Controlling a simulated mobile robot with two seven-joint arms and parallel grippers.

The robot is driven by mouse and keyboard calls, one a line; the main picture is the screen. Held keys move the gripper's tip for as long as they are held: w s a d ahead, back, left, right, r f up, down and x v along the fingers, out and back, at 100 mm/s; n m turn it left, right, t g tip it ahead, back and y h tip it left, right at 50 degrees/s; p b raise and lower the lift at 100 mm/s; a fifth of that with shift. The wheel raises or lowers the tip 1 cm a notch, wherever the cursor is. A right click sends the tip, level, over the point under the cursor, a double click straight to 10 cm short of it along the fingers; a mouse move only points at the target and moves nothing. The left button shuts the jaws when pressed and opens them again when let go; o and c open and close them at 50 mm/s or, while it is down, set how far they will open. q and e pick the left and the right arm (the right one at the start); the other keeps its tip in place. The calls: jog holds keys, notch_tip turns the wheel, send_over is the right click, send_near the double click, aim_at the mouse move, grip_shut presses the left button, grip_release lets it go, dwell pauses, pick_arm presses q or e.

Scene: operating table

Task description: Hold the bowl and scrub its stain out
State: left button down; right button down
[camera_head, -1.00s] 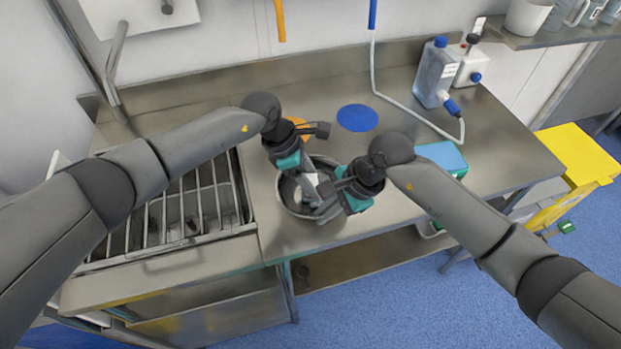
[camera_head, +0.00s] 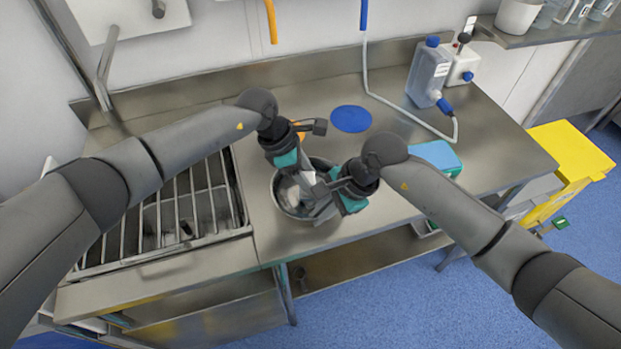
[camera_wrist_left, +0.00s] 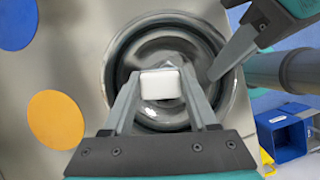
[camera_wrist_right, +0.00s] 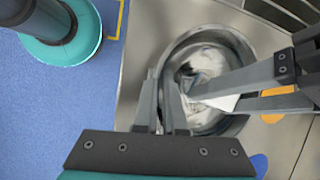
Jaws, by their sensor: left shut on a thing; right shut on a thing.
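The metal bowl (camera_head: 284,198) stands on the steel worktop, right of the grated sink. My right gripper (camera_head: 318,192) is shut on the bowl's near rim; the right wrist view shows its fingers at the bowl wall (camera_wrist_right: 229,52). My left gripper (camera_wrist_left: 161,88) is shut on a small white block (camera_wrist_left: 161,84) inside the bowl. The block also shows as a white corner in the right wrist view (camera_wrist_right: 222,102). Greyish smudges show on the bowl's floor there, partly hidden by the left gripper. I cannot tell whether the block touches the floor.
A blue disc (camera_head: 351,119) and a partly hidden orange disc (camera_wrist_left: 55,120) lie behind the bowl. A blue-topped box (camera_head: 437,155) stands to the right. A bottle (camera_head: 428,75) with a white hose stands at the back. The grated sink (camera_head: 165,215) is left. The front right worktop is clear.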

pick_arm(q)
jog(key=shift+r, duration=3.1)
jog(key=shift+f, duration=0.1)
jog(key=shift+s+d+f, duration=0.1)
jog(key=shift+s+f, duration=0.05)
jog(key=shift+f, duration=1.3)
jog(key=shift+s+f, duration=0.15)
jog(key=shift+f, duration=1.3)
jog(key=shift+f, duration=0.6)
jog(key=shift+s+a, duration=0.2)
jog(key=shift+a, duration=0.4)
jog(key=shift+d, duration=0.15)
